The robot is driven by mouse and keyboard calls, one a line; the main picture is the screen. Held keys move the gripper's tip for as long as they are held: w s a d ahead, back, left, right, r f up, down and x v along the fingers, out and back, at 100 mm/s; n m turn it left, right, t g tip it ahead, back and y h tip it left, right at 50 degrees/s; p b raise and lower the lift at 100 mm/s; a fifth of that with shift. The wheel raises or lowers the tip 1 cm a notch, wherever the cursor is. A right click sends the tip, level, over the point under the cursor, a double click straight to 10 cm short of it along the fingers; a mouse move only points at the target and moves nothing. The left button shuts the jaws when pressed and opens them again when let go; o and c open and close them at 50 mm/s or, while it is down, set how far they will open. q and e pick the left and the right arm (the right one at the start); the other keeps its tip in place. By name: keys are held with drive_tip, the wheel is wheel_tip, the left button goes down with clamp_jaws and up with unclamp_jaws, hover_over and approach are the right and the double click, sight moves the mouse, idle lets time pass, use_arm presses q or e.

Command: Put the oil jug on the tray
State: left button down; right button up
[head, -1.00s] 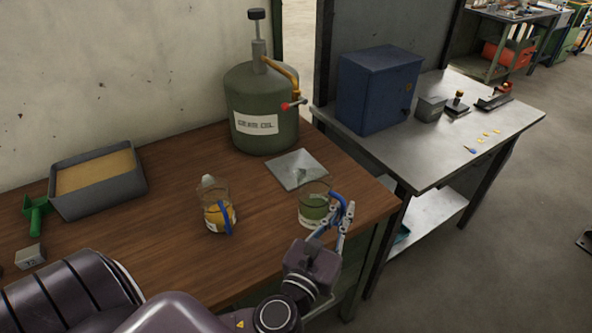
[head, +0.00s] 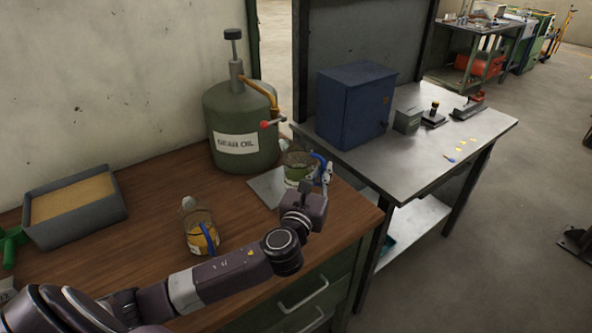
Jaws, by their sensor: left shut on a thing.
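The oil jug (head: 296,168), clear with a green band and a blue handle, is in my left gripper (head: 326,175). The gripper is shut on the handle at the jug's right side. The jug looks upright, in front of the right part of the flat grey metal tray (head: 264,187). I cannot tell whether its base touches the tray. The tray lies on the wooden bench at the foot of the green gear oil drum (head: 240,125), and the jug hides part of it. My right gripper is out of view.
A second jug (head: 201,232) with amber liquid and a blue handle stands on the bench, close behind my left forearm. A grey bin of sand-coloured material (head: 75,205) is at left. The drum's brass tap with red knob (head: 265,124) juts out near the held jug.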

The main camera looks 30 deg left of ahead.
sight(297, 153)
use_arm(q)
drive_tip(key=w+a, duration=0.1)
drive_tip(key=a, duration=0.2)
drive_tip(key=w+a, duration=0.1)
drive_tip(key=a, duration=0.2)
drive_tip(key=w+a+p, duration=0.1)
drive_tip(key=w+a, duration=0.1)
drive_tip(key=a, duration=0.1)
drive_tip(key=shift+a+r, duration=0.15)
drive_tip(key=shift+a, duration=0.15)
drive_tip(key=f, duration=0.3)
drive_tip(key=f+b, duration=0.1)
drive_tip(key=f, duration=0.2)
drive_tip(key=shift+s+d+f, duration=0.1)
drive_tip(key=shift+d+f, duration=0.1)
drive_tip(key=shift+f, duration=0.15)
drive_tip(key=shift+a+f, duration=0.2)
drive_tip(key=shift+f, duration=0.05)
